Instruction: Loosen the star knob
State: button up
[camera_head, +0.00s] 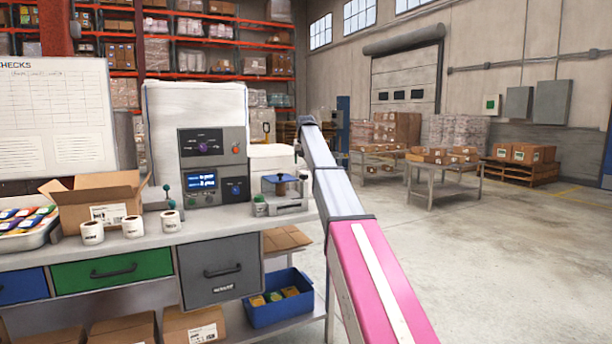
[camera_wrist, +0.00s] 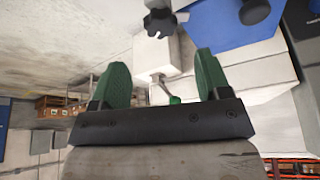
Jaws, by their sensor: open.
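A black star knob (camera_wrist: 160,22) shows at the top of the wrist view, on or against a pale block (camera_wrist: 158,52). My gripper (camera_wrist: 162,60) is open, with its two green fingers apart and nothing held between them. The star knob lies beyond the fingertips, roughly in line with the gap and apart from both fingers. A metal lever with a green end (camera_wrist: 174,100) shows between the fingers. In the head view my arm reaches toward the bench equipment, and I cannot clearly make out the star knob or the fingers there.
Another dark knob (camera_wrist: 254,12) sits by a blue surface at the wrist view's top right. In the head view, a grey control unit (camera_head: 212,165) stands on the bench beside label rolls (camera_head: 132,227) and an open carton (camera_head: 95,203).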

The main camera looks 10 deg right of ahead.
aim_at(304, 175)
jog(key=x, duration=0.8)
jog(key=shift+a, duration=0.1)
jog(key=c, duration=0.9)
